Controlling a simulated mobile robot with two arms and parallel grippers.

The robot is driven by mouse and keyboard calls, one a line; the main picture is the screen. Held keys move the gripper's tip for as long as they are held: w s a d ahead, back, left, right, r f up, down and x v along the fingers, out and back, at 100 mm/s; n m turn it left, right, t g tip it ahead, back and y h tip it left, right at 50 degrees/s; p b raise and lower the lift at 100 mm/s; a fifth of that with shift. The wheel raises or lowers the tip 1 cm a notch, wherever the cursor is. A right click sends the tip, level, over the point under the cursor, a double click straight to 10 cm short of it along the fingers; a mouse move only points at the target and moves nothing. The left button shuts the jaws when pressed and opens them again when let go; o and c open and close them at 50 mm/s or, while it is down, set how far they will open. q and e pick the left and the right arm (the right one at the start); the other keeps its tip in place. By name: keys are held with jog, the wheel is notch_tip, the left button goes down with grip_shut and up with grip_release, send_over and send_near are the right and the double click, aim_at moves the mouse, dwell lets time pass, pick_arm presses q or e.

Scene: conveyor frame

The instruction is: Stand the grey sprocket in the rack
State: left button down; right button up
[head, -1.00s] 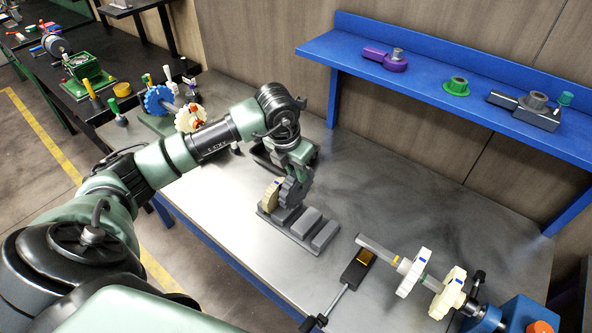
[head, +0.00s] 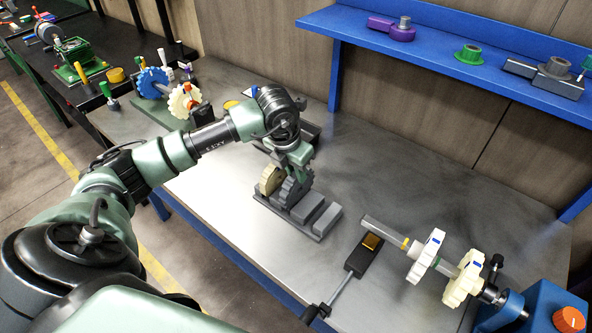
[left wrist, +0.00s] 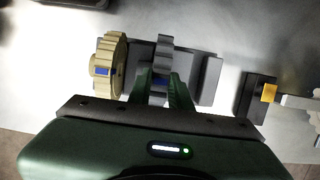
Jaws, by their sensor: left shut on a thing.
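The grey sprocket (head: 291,190) stands upright in a slot of the dark grey rack (head: 318,238), with its lower edge hidden between the rack's blocks. In the left wrist view the grey sprocket (left wrist: 166,52) lies across the rack (left wrist: 209,78), beside the cream sprocket (left wrist: 108,62). My left gripper (head: 294,169) is above the rack and shut on the grey sprocket; its two fingers (left wrist: 161,92) are on either side of it. The cream sprocket (head: 269,180) stands in the rack just left of it. Whether the grey sprocket touches the slot bottom is hidden. My right gripper is not in view.
A shaft with white gears (head: 424,257) lies at the right front, by a blue machine (head: 542,305). A black block with a rod (head: 364,256) lies nearer the rack. A gear stand with a blue gear (head: 153,82) is at the back left. A blue shelf (head: 440,49) overhangs the back.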

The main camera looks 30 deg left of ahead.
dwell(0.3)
pick_arm(q)
jog(key=shift+f+b, duration=0.2)
jog(key=shift+b, duration=0.1)
jog(key=c, duration=1.2)
grip_release()
jog(key=b+v, duration=0.1)
jog(key=v, duration=0.7)
jog(key=shift+f, duration=0.15)
